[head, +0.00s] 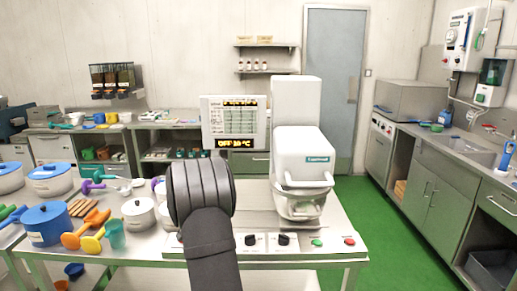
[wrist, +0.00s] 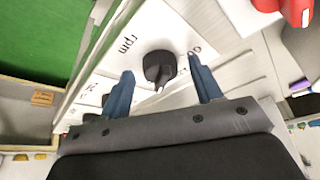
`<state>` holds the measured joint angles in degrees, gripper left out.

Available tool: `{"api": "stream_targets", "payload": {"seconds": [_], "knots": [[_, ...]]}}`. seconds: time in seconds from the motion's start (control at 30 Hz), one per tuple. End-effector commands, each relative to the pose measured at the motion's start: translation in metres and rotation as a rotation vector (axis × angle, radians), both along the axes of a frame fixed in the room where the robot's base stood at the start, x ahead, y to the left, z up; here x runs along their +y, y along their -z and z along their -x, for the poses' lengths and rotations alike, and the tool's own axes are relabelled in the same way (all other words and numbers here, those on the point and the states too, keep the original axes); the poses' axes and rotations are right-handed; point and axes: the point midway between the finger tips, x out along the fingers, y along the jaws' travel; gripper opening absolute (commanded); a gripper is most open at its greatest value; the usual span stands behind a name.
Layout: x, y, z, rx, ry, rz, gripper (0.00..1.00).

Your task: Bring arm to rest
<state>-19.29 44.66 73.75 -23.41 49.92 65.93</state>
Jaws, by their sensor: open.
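My gripper (wrist: 161,68) shows in the wrist view with its two blue fingers spread apart. A black knob (wrist: 158,69) on a white panel marked "rpm" appears between the fingertips, with a gap on both sides. I cannot tell how far the tips are above the panel. In the head view my dark arm rises at the front centre and hides the gripper. Two black knobs (head: 283,240) show on the control panel right of the arm. The white kettle machine (head: 303,155) stands behind the panel, and its display (head: 233,122) reads "OFF" and a temperature.
Green (head: 317,243) and red (head: 349,241) buttons sit at the panel's right end. Green floor (head: 410,230) is clear at right.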

Motion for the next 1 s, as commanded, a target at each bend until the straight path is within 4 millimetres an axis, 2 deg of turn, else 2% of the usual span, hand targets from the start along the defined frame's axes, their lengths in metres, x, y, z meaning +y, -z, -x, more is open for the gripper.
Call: {"api": "stream_targets", "payload": {"seconds": [0.4,1.0], "knots": [[-0.0034,-0.0006,0.0014,-0.001,-0.285,-0.002,0.59],[-0.0067,-0.0004,0.0017,-0.001,-0.621,-0.001,0.59]]}}
